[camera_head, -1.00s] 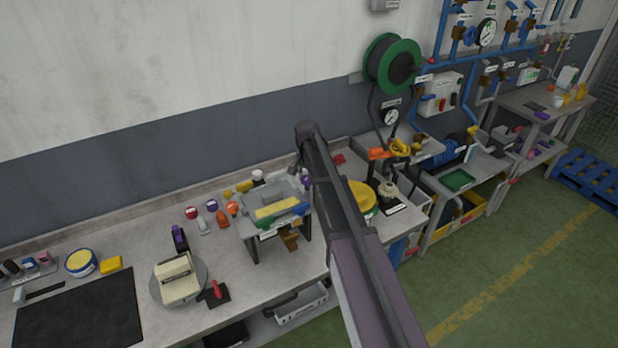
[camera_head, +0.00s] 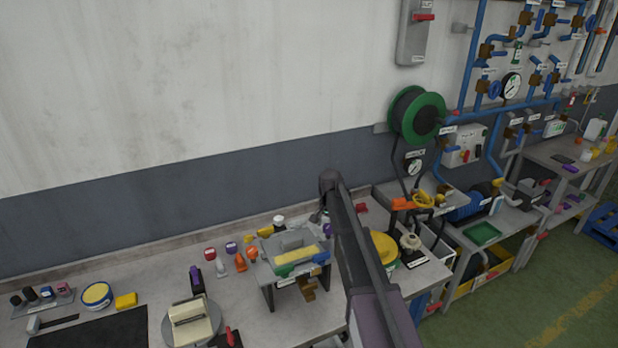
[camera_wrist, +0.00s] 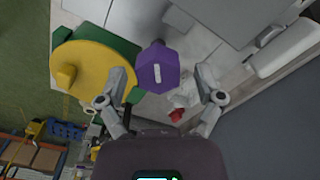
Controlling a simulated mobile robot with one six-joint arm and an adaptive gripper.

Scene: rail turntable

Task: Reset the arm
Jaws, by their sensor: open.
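My gripper (camera_wrist: 161,75) is open in the wrist view, its two fingers spread wide apart. A purple hexagonal-topped object (camera_wrist: 157,67) shows between the fingertips, with a gap on each side and neither finger touching it. In the head view my dark arm reaches over the workbench (camera_head: 250,325). It hides most of the gripper there. A purple thing (camera_head: 327,230) shows just left of the arm, beside the grey fixture.
A grey fixture with a yellow block (camera_head: 290,258) stands left of my arm, and a yellow round-topped container (camera_head: 384,247) right of it. A turntable (camera_head: 190,322) stands front left. A green hose reel (camera_head: 417,115) hangs on the wall.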

